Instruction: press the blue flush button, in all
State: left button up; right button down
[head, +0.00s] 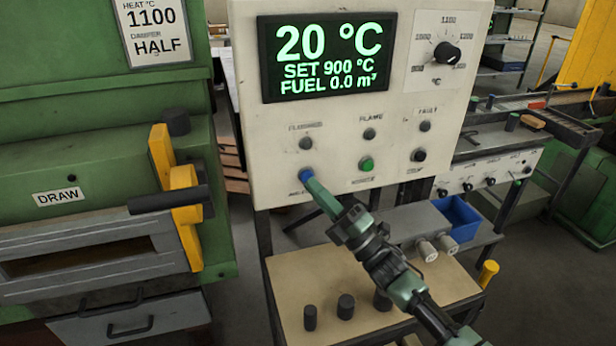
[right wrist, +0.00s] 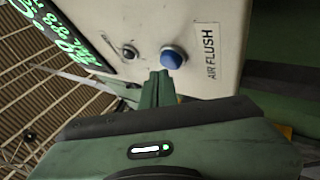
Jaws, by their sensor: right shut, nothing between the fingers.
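The blue flush button (head: 306,175) sits at the lower left of the pale control panel (head: 262,140). In the right wrist view the blue button (right wrist: 173,57) shows beside a label reading AIR FLUSH (right wrist: 213,54). My right gripper (head: 311,182) is shut and empty, its green fingertips at the button in the head view. In the right wrist view the fingertips (right wrist: 160,76) lie just beside and below the button; I cannot tell whether they touch it. My left gripper is not in view.
The panel also carries a green button (head: 366,164), several dark indicators, a dial (head: 446,53) and a display (head: 327,57) reading 20 °C, set 900 °C, fuel 0.0. A green furnace with a yellow handle (head: 176,197) stands left. A bench (head: 290,275) with dark cylinders lies below.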

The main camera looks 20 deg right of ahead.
jog(key=shift+s, duration=0.25)
jog(key=s+p, duration=0.2)
jog(key=s, duration=0.3)
dwell(0.4)
dwell(0.4)
